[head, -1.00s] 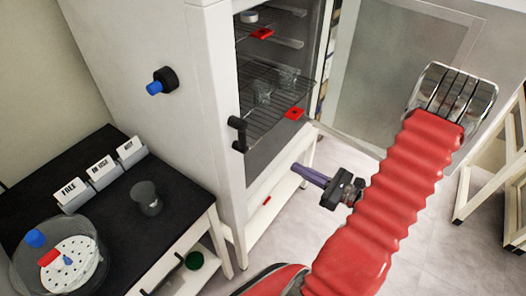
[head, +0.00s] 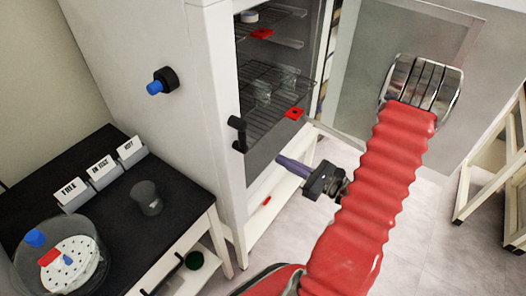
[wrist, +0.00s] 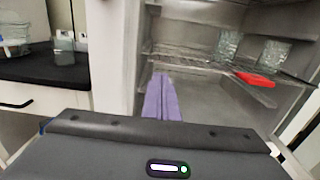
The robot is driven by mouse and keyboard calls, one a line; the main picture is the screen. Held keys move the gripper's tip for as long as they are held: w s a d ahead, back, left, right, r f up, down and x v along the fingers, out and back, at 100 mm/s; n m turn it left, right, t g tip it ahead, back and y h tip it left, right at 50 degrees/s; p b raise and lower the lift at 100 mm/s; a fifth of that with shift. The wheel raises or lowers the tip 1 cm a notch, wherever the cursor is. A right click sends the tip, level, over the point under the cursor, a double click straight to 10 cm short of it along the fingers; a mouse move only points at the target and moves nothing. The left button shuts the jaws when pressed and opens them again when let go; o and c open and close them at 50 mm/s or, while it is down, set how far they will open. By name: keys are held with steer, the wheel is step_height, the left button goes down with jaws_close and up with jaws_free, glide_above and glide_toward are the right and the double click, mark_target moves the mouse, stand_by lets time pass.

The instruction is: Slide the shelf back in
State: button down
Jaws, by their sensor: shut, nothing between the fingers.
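The wire shelf (head: 262,118) with glass beakers (head: 288,82) on it and a red tab (head: 294,113) at its front sits in the open cabinet (head: 215,120). In the wrist view the shelf (wrist: 190,60), its red tab (wrist: 255,78) and the beakers (wrist: 228,45) show ahead and to the right. My gripper (head: 282,162) is shut and empty, its purple fingers pointing at the cabinet opening. In the head view it is below the shelf's front. In the wrist view the fingers (wrist: 160,96) overlap the shelf's left part; contact cannot be told.
A higher shelf has another red tab (head: 262,34). The door (head: 375,90) stands open at the right. A black-topped table (head: 110,200) with labelled holders and a glass bowl is at left.

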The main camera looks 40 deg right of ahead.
steer(key=x, duration=0.8)
steer(key=shift+w, duration=0.2)
steer(key=shift+w, duration=0.1)
